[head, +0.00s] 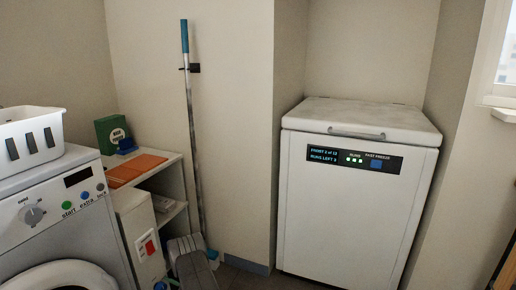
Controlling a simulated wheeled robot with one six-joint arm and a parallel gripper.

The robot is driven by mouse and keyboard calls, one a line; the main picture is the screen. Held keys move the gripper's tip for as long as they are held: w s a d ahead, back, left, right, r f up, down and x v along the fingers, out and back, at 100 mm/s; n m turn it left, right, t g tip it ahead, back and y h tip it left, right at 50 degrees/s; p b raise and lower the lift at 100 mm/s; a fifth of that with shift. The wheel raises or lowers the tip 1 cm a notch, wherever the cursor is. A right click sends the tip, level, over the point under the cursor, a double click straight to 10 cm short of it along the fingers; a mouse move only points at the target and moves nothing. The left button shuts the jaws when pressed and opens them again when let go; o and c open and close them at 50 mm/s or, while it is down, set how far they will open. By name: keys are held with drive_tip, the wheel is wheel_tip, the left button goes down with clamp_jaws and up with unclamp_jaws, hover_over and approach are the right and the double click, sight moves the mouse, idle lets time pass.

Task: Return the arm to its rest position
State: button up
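My gripper and arm are not clearly in view in the head view. No gas hob shows. A white chest freezer (345,205) stands in an alcove at the right, its lid (360,117) down. Its dark display panel (353,159) is lit, with several green lights. A white washing machine (55,225) stands at the left, its round door partly cut off by the bottom edge.
A white basket (30,138) sits on the washer. A low shelf (172,172) beside it bears a green box (112,132) and an orange item (136,168). A mop with a long pole (192,110) leans on the wall. A window (507,60) is at the right.

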drive_tip(key=p+v, duration=0.4)
drive_tip(key=v, duration=1)
drive_tip(key=w+a+m+b, duration=0.1)
drive_tip(key=a+m, duration=0.3)
drive_tip(key=m, duration=0.1)
drive_tip(key=w+a+r+m+t+h+b, duration=0.1)
drive_tip(key=w+a+m, duration=0.1)
drive_tip(key=a+m, duration=0.2)
drive_tip(key=w+a+r+m+b, duration=0.1)
drive_tip(key=w+a+m+b, duration=0.1)
drive_tip(key=a+m, duration=0.3)
drive_tip(key=shift+m+t+h, duration=0.4)
drive_tip(key=shift+m, duration=2.3)
